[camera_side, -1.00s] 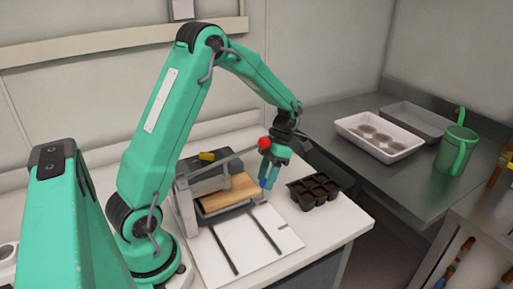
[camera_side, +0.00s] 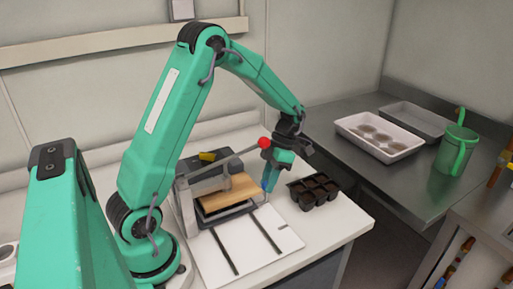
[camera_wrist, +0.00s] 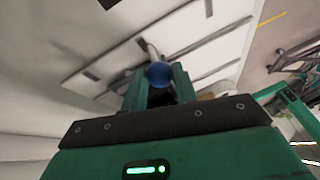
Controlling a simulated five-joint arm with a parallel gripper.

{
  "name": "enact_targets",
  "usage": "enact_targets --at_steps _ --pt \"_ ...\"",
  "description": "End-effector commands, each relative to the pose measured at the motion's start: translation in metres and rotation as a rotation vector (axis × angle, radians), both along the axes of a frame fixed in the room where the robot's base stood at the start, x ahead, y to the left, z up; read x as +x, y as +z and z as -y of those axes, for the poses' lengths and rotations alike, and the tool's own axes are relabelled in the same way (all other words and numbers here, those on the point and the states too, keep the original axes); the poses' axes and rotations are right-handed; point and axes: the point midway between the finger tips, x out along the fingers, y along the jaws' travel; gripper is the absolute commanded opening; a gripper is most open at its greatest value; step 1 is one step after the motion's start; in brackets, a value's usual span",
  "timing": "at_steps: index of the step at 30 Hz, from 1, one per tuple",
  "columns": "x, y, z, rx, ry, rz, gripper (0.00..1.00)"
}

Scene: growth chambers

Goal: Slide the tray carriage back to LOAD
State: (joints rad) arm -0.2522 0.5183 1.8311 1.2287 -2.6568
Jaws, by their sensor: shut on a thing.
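The tray carriage (camera_side: 228,211) has a dark frame and sits at the inner end of a white base plate (camera_side: 240,255) with two dark rails. A tan wooden slab (camera_side: 236,188) lies above it, partly under the grey press. My gripper (camera_side: 269,183) points down at the carriage's right front corner and is shut on a blue knob. In the wrist view the blue knob (camera_wrist: 159,74) shows between the green fingers, on a pale rod. The fingers hide much of the knob in the side view. No LOAD marking is readable.
A lever with a red ball (camera_side: 264,143) reaches over the carriage, close to my wrist. A black cell tray (camera_side: 314,190) stands just right of my gripper. The white plate in front of the carriage is clear. A white tray (camera_side: 378,137) and green jug (camera_side: 456,149) are farther right.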

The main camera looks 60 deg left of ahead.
Motion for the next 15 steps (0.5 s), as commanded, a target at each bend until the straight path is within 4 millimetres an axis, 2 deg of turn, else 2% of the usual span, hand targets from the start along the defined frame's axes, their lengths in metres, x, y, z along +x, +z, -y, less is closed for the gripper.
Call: enact_targets --at_steps 9,15 --pt "0.001 0.001 0.049 0.048 -0.03 -0.003 0.0" --pt "0.001 0.001 0.072 0.073 -0.039 -0.002 0.0"
